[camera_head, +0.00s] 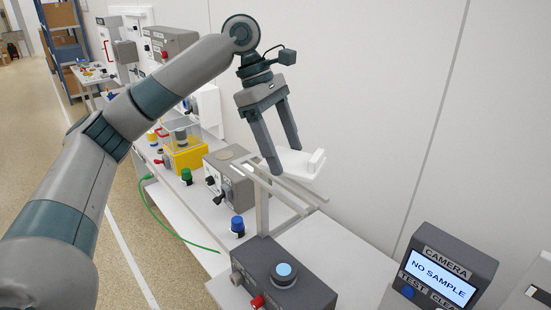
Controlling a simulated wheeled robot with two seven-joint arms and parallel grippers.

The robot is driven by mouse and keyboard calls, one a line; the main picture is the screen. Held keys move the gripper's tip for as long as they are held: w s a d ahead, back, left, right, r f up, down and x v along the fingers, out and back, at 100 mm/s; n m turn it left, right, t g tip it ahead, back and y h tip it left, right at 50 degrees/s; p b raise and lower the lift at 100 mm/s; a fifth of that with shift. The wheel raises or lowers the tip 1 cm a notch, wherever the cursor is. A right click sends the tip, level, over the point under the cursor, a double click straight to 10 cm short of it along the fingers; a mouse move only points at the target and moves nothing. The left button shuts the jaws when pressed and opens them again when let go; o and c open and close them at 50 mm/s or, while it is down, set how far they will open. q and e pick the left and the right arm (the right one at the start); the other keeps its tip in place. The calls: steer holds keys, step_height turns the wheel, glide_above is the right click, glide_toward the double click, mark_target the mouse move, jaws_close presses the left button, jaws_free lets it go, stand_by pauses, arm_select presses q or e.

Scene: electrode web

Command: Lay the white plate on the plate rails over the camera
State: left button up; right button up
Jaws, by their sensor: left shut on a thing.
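My left gripper (287,161) reaches in from the left with its fingers pointing down. It is shut on the white plate (305,161), which it holds by its left part. The plate is near the far part of the plate rails (281,190); I cannot tell whether it touches them. The rails are two pale bars on an upright post. The camera (283,275) is a dark grey box with a round blue-white lens on top, below the near end of the rails. My right gripper does not show.
A camera display (440,275) reading "NO SAMPLE" stands at the lower right. A blue-capped bottle (237,226), a grey box (230,172) and a yellow device (184,154) stand on the white bench. Bare bench top (345,255) shows right of the camera. A wall rises behind.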

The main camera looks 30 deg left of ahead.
arm_select(q)
steer(key=shift+a+f, duration=0.65)
steer(key=shift+a, duration=0.35)
steer(key=shift+w, duration=0.1)
step_height(320, 180, down, 3)
steer(key=p, duration=0.2)
steer(key=shift+f+p, duration=0.15)
steer(key=shift+p, duration=0.15)
steer(key=shift+f, duration=0.35)
steer(key=o, duration=1.2)
steer(key=shift+f, duration=0.15)
steer(key=shift+c, duration=0.2)
steer(key=shift+r, duration=0.2)
